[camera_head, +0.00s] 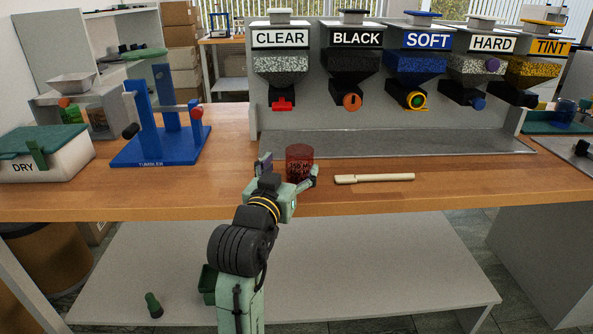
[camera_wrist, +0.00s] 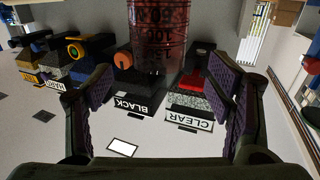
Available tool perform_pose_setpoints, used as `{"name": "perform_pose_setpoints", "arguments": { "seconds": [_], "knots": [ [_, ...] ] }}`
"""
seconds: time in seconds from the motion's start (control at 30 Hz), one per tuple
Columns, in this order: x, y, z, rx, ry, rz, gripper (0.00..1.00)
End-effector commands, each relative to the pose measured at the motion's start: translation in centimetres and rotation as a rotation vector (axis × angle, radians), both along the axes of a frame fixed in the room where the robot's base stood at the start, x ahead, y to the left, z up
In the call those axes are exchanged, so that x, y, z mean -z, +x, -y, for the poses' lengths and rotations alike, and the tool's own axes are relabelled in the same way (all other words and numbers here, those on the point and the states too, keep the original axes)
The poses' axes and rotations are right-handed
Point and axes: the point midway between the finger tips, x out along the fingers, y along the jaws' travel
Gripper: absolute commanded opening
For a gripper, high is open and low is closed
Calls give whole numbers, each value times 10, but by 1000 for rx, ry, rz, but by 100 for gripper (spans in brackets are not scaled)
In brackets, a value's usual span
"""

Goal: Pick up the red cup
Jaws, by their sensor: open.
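The red cup (camera_head: 299,160) is a translucent dark red cylinder standing upright on the wooden bench, near its front edge. In the wrist view the cup (camera_wrist: 158,35) shows at the top centre with dark lettering on its side. My gripper (camera_head: 287,172) is at the near side of the cup, with a finger to its left and a finger to its right in the head view. In the wrist view my gripper (camera_wrist: 165,95) has its two purple-padded fingers wide apart, with nothing shut between them. The cup lies beyond or between the fingertips; I cannot tell whether they touch it.
A cream-handled tool (camera_head: 375,178) lies right of the cup. A blue tumbler stand (camera_head: 160,150) and a white DRY box (camera_head: 48,160) stand to the left. A row of labelled hoppers (camera_head: 354,65) stands behind, above a grey tray (camera_head: 390,144). The bench front (camera_head: 480,190) is clear.

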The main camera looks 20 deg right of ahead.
Motion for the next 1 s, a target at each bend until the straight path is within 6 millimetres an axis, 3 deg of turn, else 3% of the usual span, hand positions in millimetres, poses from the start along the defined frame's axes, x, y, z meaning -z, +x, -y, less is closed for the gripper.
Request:
{"name": "perform_pose_setpoints", "arguments": {
  "seconds": [0.57,0.83,1.0],
  "knots": [
    [0,52,40,-1,1,2,74],
    [1,55,42,-2,0,4,74],
    [1,55,42,-2,0,4,64]
  ]
}}
